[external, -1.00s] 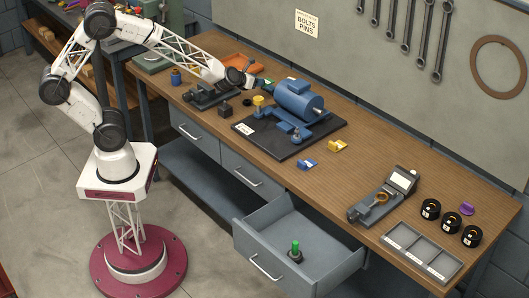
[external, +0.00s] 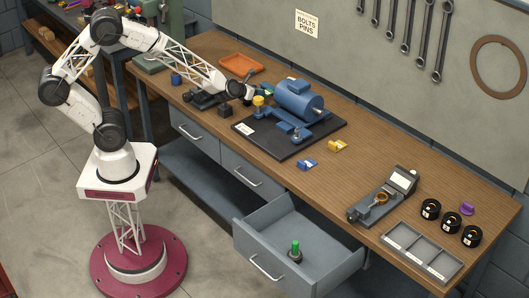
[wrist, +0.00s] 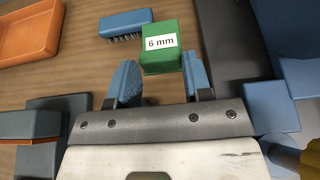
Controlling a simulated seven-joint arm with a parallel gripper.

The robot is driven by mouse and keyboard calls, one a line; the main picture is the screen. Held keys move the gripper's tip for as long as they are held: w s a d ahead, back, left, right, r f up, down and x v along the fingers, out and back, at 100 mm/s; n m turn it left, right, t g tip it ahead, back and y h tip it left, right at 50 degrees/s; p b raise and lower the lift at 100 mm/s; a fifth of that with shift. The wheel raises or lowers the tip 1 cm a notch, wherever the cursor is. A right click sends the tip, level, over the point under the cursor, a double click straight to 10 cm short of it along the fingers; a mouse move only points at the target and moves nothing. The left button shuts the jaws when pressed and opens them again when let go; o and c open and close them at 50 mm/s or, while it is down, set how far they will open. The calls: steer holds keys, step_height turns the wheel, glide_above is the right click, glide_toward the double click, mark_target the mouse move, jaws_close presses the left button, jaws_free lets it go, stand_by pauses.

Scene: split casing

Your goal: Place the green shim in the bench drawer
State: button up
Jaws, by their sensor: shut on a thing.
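The green shim (wrist: 163,50) is a green block with a white "6 mm" label. In the wrist view it sits at the tips of my gripper (wrist: 160,75), between the two blue fingers, which are shut on it. In the external view my gripper (external: 250,92) is low over the back part of the bench, left of the blue motor casing (external: 298,100); the shim is hard to make out there. The bench drawer (external: 330,268) is pulled open at the front. A green-topped peg (external: 295,248) stands inside it.
An orange tray (external: 240,65) and a blue brush (wrist: 126,24) lie near my gripper. A dark vise (external: 205,98) is beside it. The casing stands on a black board (external: 265,143). A gauge (external: 380,197), black rings (external: 451,220) and a grey tray (external: 421,251) are at right.

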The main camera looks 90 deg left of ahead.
steer(key=shift+f, duration=2.05)
steer(key=shift+f, duration=0.2)
steer(key=o, duration=0.9)
steer(key=shift+r, duration=0.2)
steer(key=shift+s+d+r, duration=0.2)
steer(key=shift+s+d, duration=0.2)
steer(key=shift+v, duration=1.05)
step_height(320, 180, up, 7)
